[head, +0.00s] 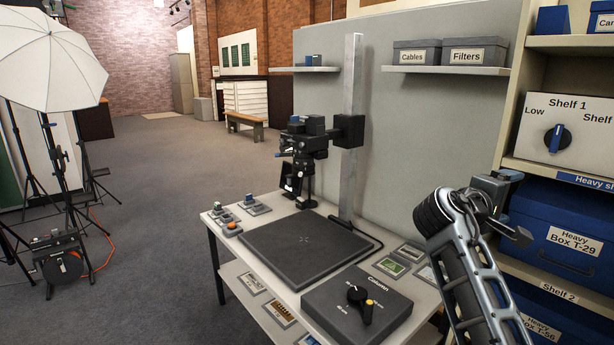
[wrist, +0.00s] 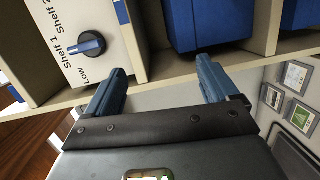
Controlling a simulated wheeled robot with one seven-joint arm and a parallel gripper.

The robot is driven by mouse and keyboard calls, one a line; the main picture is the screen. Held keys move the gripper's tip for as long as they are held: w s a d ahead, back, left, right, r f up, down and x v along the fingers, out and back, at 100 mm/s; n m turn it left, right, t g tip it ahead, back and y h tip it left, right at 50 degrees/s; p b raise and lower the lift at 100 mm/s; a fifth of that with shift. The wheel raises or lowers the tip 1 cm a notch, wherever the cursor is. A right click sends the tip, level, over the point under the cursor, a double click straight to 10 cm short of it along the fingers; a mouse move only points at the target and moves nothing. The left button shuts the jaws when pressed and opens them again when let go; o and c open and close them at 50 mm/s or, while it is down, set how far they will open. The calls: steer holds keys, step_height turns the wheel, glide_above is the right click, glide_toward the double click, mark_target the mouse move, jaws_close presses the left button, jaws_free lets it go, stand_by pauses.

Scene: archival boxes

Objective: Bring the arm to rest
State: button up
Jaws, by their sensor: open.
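My gripper (head: 516,206) is at the right in the head view, in front of the shelving and partly behind my own arm. In the wrist view my gripper (wrist: 162,72) shows two blue fingers spread well apart, with nothing between them. The fingers point toward the shelving, with the Shelf 1 control panel (wrist: 85,40) at the left and a blue box (wrist: 205,22) beyond the right finger. My arm is bent, and its links cover the right part of the table in the head view.
The table (head: 262,211) holds a dark baseboard (head: 303,243), a column control box (head: 355,305) and small mounted items. A camera (head: 303,143) hangs on an upright column (head: 351,120). Blue boxes such as Heavy Box T-29 (head: 570,232) fill the right shelving. Floor at left centre is clear.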

steer(key=s+a+f+n+t+y, duration=0.1)
steer(key=s+a+f+y, duration=0.15)
steer(key=f, duration=0.45)
steer(key=s+a+f+n+t+y, duration=0.1)
steer(key=s+a+f, duration=0.15)
steer(key=f, duration=0.35)
steer(key=s+a+f+t+y, duration=0.1)
steer(key=s+a+f+y, duration=0.1)
steer(key=s+f, duration=0.35)
steer(key=s+a+f+t+y, duration=0.2)
steer(key=s+a+f+y, duration=0.4)
steer(key=s+f, duration=0.6)
steer(key=s+a+r+m+y, duration=0.1)
steer(key=s+a+r, duration=0.15)
steer(key=s, duration=0.75)
steer(key=s+a+r+m+y, duration=0.1)
steer(key=s+a+m+y, duration=0.15)
steer(key=s, duration=0.75)
steer(key=s+r+m+t, duration=0.2)
steer(key=s+r+m, duration=0.1)
steer(key=s+r, duration=0.8)
steer(key=shift+s+a+r+m+p, duration=0.35)
steer(key=shift+s+a+p, duration=0.1)
steer(key=shift+s, duration=0.7)
